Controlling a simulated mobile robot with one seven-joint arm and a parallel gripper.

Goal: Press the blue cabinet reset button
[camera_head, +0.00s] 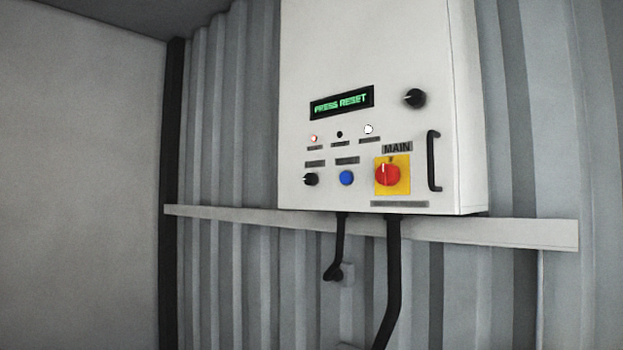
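The blue reset button (346,178) is a round button low on the front of a white cabinet (300,50) on the wall. It sits between a small black knob (311,179) on its left and a red rotary main switch (388,175) on a yellow plate on its right. A dark display (342,101) above it reads "PRESS RESET" in green letters. Nothing covers the button. My gripper is not in view.
A black handle (434,161) and an upper black knob (414,98) are on the cabinet's right side. A pale rail (520,233) runs below it, with black cables (392,280) hanging down. Corrugated wall (225,120) surrounds it. The space before the panel looks clear.

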